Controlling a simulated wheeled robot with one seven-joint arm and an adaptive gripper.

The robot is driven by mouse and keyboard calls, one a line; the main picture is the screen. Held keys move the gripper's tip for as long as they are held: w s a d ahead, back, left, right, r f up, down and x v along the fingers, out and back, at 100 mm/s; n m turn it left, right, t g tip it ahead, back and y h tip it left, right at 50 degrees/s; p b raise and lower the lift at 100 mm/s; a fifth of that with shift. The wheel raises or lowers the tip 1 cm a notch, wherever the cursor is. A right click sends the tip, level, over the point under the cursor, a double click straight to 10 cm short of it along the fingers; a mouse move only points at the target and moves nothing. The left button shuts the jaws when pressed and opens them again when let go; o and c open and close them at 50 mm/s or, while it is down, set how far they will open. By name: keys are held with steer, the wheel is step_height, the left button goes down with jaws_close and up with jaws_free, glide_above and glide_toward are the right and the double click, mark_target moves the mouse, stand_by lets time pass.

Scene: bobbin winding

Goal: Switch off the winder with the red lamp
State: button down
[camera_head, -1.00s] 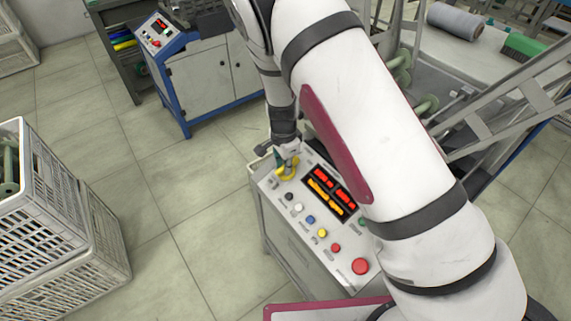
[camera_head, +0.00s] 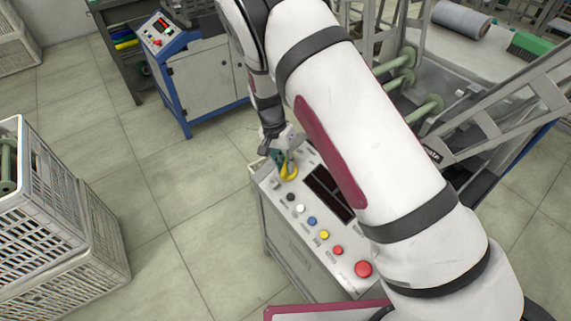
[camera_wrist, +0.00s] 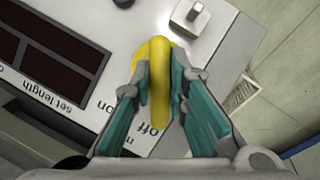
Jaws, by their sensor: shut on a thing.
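The winder's control panel (camera_head: 289,215) is in the middle of the head view. Its display (camera_head: 328,191) is dark. My gripper (camera_head: 284,168) is at the panel's far end, shut on a yellow switch handle (camera_head: 290,173). In the wrist view the yellow handle (camera_wrist: 160,90) stands between the two teal fingers of my gripper (camera_wrist: 160,95). The handle lies near the printed word "off", with "on" to its left. The dark display (camera_wrist: 45,65) also shows there. No lit red lamp shows on this winder; my arm hides part of the machine.
Several coloured buttons line the panel, with a large red button (camera_head: 363,269) at its near end. A grey lever switch (camera_wrist: 189,15) is close to the handle. A second blue-framed cabinet (camera_head: 205,75) stands behind. White crates (camera_head: 85,235) stand at left, with clear floor between.

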stand_by(0.4)
steer(key=c, duration=1.6)
jaws_free()
steer(key=shift+o, duration=0.2)
steer(key=v, duration=1.2)
